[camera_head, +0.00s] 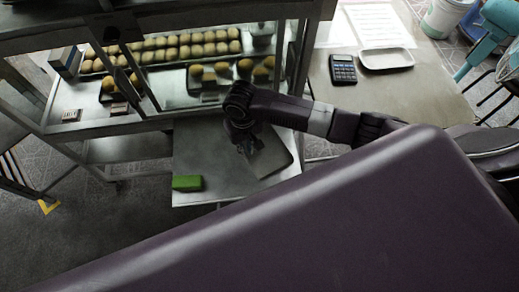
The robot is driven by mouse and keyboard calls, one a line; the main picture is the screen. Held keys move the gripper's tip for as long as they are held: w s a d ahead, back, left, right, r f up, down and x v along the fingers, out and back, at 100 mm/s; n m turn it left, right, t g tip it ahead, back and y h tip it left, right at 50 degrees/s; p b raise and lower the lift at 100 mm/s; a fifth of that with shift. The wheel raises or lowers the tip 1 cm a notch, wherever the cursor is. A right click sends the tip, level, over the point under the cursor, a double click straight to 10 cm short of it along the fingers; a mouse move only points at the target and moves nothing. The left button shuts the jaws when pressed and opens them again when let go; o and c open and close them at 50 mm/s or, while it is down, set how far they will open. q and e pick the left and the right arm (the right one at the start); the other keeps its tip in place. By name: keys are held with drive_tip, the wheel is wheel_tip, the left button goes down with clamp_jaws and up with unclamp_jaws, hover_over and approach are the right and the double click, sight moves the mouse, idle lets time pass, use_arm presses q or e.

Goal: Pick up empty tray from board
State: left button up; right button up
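The empty tray (272,158) is a flat grey rectangle. It lies at an angle on the right part of the pale metal board (215,192), in front of the glass case. My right arm reaches in from the right, and my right gripper (249,146) points down at the tray's far left edge. The fingers are small and dark and overlap the tray's edge. I cannot tell whether they touch it or are closed on it. My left gripper is not in view.
A green block (187,183) lies on the board's front left. Behind stands a glass case with trays of buns (180,48). A table at the right holds a calculator (343,69) and a white tray (386,58). My own large dark body part fills the foreground.

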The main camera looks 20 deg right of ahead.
drive_tip(key=shift+w+a+f, duration=0.1)
drive_tip(key=shift+f, duration=1.1)
drive_tip(key=shift+w+a+f, duration=0.1)
drive_tip(key=shift+f, duration=1.05)
clamp_jaws()
